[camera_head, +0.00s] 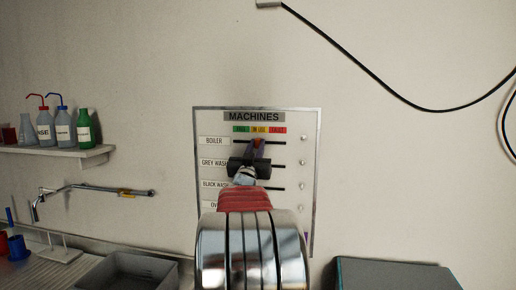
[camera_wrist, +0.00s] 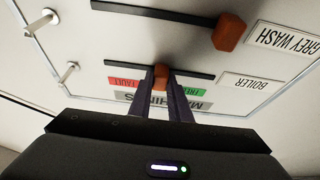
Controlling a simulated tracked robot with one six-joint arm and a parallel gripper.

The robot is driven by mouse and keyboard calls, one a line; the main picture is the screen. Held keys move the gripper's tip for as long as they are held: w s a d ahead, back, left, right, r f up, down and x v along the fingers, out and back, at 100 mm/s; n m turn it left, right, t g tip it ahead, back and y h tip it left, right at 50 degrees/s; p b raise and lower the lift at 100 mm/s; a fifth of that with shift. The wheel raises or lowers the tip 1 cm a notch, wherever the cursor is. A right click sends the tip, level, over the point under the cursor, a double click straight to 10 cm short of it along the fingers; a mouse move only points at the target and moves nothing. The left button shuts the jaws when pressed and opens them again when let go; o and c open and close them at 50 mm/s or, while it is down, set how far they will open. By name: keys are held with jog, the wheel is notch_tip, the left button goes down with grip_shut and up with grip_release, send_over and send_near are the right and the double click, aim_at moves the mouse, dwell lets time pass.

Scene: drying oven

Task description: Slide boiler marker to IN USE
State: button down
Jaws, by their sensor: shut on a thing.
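The MACHINES board (camera_head: 304,125) hangs on the wall, with a green FREE, yellow IN USE (camera_head: 259,129) and red FAULT label across its top. The boiler marker (camera_head: 258,142), orange-brown, sits in the BOILER row's slot, below the IN USE label. It also shows in the wrist view (camera_wrist: 160,72), around the middle of its dark slot. My gripper (camera_wrist: 161,80) is shut on this marker, with a fingertip on each side. In the upside-down wrist view, the fingers and marker hide the IN USE label between red FAULT and green FREE.
The grey wash marker (camera_wrist: 229,32) sits at the FREE-side end of its slot. Metal pegs (camera_wrist: 66,72) stick out on the board's FAULT side. A shelf (camera_head: 65,152) with bottles and a tap (camera_head: 37,205) are to the left. A grey bin (camera_head: 130,272) stands below.

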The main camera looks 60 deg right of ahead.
jog(key=shift+f, duration=0.1)
jog(key=c, duration=1.6)
grip_release()
jog(key=shift+c, duration=0.2)
jog(key=shift+s+a, duration=0.1)
jog(key=v, duration=1.3)
jog(key=shift+a+f, duration=0.15)
jog(key=shift+a, duration=0.15)
